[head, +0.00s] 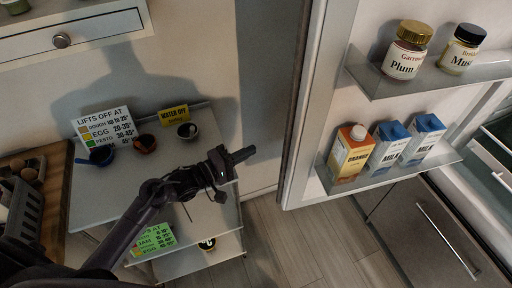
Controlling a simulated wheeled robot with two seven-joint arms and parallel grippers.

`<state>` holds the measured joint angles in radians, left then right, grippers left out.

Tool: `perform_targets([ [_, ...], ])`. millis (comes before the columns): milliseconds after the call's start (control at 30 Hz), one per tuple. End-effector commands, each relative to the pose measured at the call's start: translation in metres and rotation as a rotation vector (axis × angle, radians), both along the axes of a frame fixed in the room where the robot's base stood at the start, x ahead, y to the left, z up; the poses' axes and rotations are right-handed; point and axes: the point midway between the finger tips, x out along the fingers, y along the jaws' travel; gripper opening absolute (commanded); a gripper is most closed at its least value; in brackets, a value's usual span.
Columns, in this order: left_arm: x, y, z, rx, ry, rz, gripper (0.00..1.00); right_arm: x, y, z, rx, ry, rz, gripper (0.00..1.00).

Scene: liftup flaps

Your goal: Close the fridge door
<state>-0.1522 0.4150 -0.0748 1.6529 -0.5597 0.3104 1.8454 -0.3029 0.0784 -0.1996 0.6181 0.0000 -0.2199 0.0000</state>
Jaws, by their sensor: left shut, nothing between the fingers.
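The fridge door (345,113) stands open at the right of the head view, its inner side with shelves facing me. Its upper shelf holds a plum jar (405,52) and a mustard jar (461,50). Its lower shelf holds an orange carton (350,155) and two milk cartons (387,147). My left gripper (243,155) is shut and empty, left of the door and apart from it, above the edge of a shelf table. My right gripper is not in view.
A table (150,185) with small bowls and an egg sign (105,133) stands under my left arm. A drawer (70,38) is at the upper left. A cabinet with a long handle (447,240) is at the lower right. Bare floor (300,245) lies between.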

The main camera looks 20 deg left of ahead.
Motion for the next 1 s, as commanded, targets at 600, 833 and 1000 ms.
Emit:
perform_targets([
  [600,0.042,-0.067,0.003,0.0,0.001,-0.001,0.0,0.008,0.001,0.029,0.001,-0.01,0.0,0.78],
  [833,0.028,-0.075,0.002,-0.001,-0.001,0.0,0.0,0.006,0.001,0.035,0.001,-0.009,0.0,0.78],
  [1000,0.027,-0.075,0.0,-0.001,-0.001,0.0,0.0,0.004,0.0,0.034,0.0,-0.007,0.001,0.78],
])
